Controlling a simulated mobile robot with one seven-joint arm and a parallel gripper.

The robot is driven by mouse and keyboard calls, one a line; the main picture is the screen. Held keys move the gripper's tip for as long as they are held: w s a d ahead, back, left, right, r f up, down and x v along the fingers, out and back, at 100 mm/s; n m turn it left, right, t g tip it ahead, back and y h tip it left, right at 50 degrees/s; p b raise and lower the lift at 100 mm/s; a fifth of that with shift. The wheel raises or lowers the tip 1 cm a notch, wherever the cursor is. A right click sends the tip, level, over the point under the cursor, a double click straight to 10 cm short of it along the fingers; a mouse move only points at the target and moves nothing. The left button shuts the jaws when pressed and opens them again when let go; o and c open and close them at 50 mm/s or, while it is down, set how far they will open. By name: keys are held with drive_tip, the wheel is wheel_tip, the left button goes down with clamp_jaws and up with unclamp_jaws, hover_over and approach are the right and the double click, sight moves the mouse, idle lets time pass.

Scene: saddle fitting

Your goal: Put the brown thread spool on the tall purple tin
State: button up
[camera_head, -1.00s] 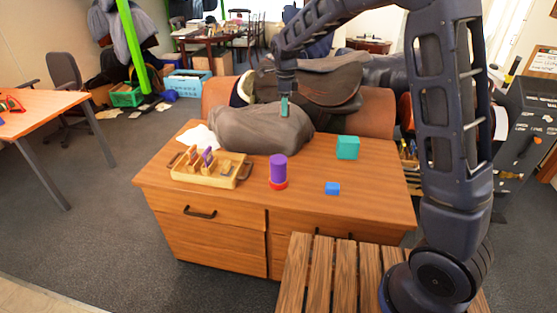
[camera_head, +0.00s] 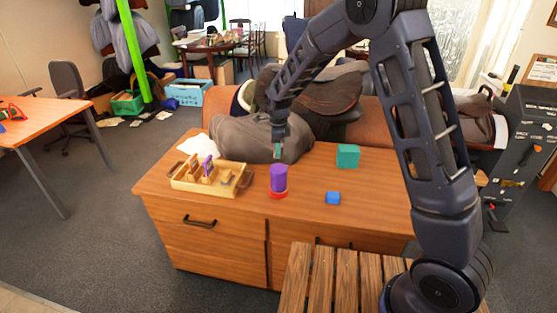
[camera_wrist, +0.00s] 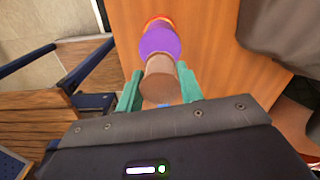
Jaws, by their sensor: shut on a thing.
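The tall purple tin (camera_head: 278,179) stands upright on a red round base (camera_head: 278,195) near the front edge of the wooden desk. My gripper (camera_head: 278,153) is just above the tin in the head view. In the wrist view, the teal fingers of my gripper (camera_wrist: 160,88) are shut on the brown thread spool (camera_wrist: 159,76). The spool overlaps the near end of the purple tin (camera_wrist: 158,42) there, with the red base (camera_wrist: 158,21) beyond it. I cannot tell whether spool and tin touch. The spool is not discernible in the head view.
A wooden tray (camera_head: 183,184) with compartments and upright pieces stands left of the tin. A blue block (camera_head: 333,198) and a teal block (camera_head: 348,156) are to its right. A grey cushion-like bundle (camera_head: 235,139) lies behind.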

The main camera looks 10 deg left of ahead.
drive_tip(key=shift+f, duration=2.6)
drive_tip(key=shift+f, duration=0.1)
drive_tip(key=o, duration=1)
wheel_tip(320, 180, up, 12)
drive_tip(key=shift+r, duration=0.15)
